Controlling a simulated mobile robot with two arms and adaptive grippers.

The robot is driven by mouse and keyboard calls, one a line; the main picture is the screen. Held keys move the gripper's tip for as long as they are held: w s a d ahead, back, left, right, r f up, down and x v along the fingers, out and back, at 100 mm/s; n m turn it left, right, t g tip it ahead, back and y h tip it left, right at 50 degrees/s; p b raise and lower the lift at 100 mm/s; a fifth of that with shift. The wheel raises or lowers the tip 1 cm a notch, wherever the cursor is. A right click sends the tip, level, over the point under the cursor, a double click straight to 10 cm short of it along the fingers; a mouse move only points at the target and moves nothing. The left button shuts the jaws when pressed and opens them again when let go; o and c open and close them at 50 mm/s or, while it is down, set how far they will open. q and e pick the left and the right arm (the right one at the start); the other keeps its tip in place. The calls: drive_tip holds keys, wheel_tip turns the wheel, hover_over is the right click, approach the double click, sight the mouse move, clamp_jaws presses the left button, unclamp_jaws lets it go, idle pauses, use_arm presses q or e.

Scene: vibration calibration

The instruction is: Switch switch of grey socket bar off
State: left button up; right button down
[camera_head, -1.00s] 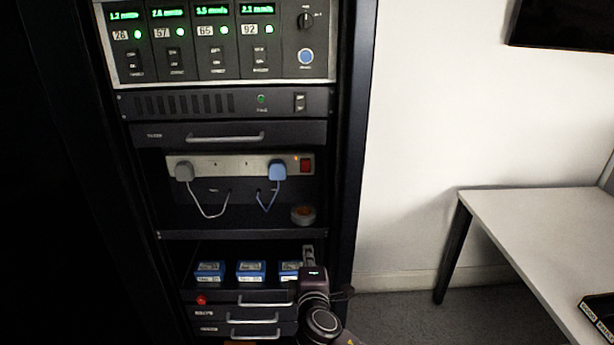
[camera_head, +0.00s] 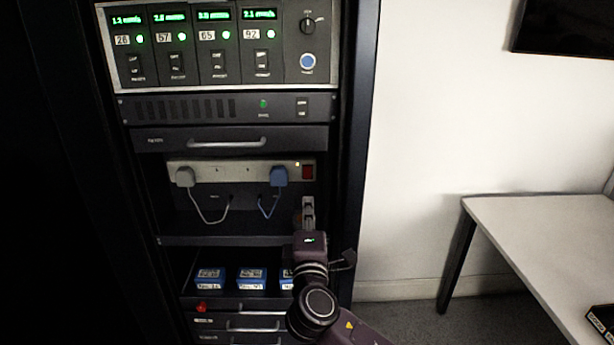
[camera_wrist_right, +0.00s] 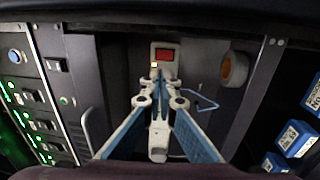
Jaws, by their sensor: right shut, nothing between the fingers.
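The grey socket bar (camera_head: 232,173) is fixed across the open bay of the rack. Its red switch (camera_head: 308,172) is at the right end, beside a small lit lamp (camera_head: 297,164). A grey plug (camera_head: 185,177) and a blue plug (camera_head: 279,176) sit in the bar. In the right wrist view, the red switch (camera_wrist_right: 165,54) and the lit lamp (camera_wrist_right: 154,65) show just beyond my fingertips. My right gripper (camera_head: 308,201) is shut and empty, just below the switch in the head view. I cannot tell whether it touches the bar. My left gripper is not in view.
A drawer handle (camera_head: 228,143) is above the bar, and a shelf edge (camera_head: 230,240) below. Blue boxes (camera_head: 252,278) stand on the lower shelf. A tape roll (camera_wrist_right: 235,68) is near my fingers in the wrist view. A white table (camera_head: 550,225) stands right.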

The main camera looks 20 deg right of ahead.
sight(307, 170)
drive_tip(key=p+x, duration=0.2)
drive_tip(key=x, duration=1)
drive_tip(key=shift+p, duration=0.3)
drive_tip(key=p, duration=0.1)
drive_tip(key=r+p, duration=0.1)
drive_tip(key=shift+w+d+g+p, duration=0.1)
drive_tip(key=shift+w+g+p, duration=0.15)
drive_tip(key=shift+g+p, duration=0.15)
drive_tip(key=shift+f, duration=0.15)
drive_tip(key=shift+s, duration=0.1)
drive_tip(key=shift+f, duration=0.15)
